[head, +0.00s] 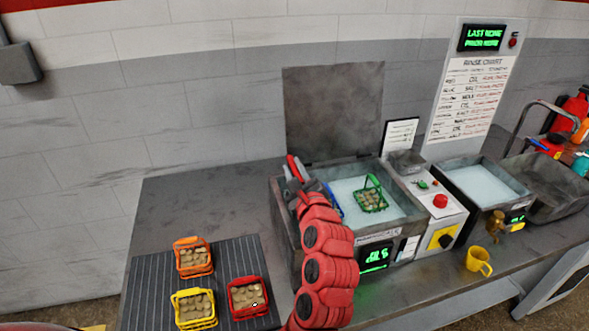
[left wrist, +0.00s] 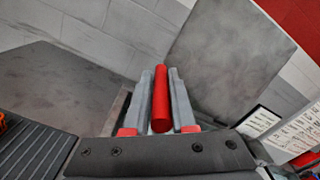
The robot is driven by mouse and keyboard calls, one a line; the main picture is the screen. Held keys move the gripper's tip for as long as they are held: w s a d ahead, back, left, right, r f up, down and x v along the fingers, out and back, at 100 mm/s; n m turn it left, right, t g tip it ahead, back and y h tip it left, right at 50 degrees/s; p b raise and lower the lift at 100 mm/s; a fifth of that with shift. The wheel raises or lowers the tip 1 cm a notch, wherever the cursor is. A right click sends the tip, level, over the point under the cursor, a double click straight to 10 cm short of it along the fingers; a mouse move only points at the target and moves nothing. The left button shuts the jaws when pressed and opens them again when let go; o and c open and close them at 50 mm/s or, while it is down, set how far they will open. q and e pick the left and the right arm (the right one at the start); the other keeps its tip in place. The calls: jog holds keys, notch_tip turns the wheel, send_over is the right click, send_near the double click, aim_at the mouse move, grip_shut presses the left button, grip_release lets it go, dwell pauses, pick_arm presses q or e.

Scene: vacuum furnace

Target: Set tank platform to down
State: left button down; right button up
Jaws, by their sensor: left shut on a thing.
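My left gripper (head: 295,186) is at the left rear side of the first tank (head: 284,222). In the left wrist view the left gripper (left wrist: 161,112) has its grey fingers on either side of a red rod-like handle (left wrist: 161,97), and it is shut on it. The handle's red end (head: 293,168) also shows in the head view. A green basket (head: 370,195) sits in the tank's pale liquid. A blue basket (head: 334,200) beside it is mostly hidden by my arm. The platform itself cannot be made out. My right gripper is not in view.
Orange (head: 193,258), yellow (head: 194,309) and red (head: 247,296) baskets stand on a ribbed mat (head: 150,290) at left. A raised lid (head: 334,108) stands behind the tank. A control box (head: 440,203), a second tank (head: 482,188) and a yellow mug (head: 478,262) are at right.

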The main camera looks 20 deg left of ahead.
pick_arm(q)
jog(key=shift+d+r, duration=0.1)
notch_tip(320, 180, down, 3)
jog(key=shift+f+b, duration=0.2)
jog(key=shift+b, duration=0.1)
jog(key=c, duration=1.2)
grip_release()
jog(key=o, duration=0.4)
jog(key=shift+w+d, duration=0.1)
jog(key=shift+d, duration=0.1)
jog(key=shift+o, duration=0.2)
jog(key=shift+a, duration=0.1)
jog(key=b+v, duration=0.3)
jog(key=v, duration=1.3)
jog(key=shift+d, duration=0.2)
jog(key=shift+s+d, duration=0.25)
jog(key=shift+s, duration=0.35)
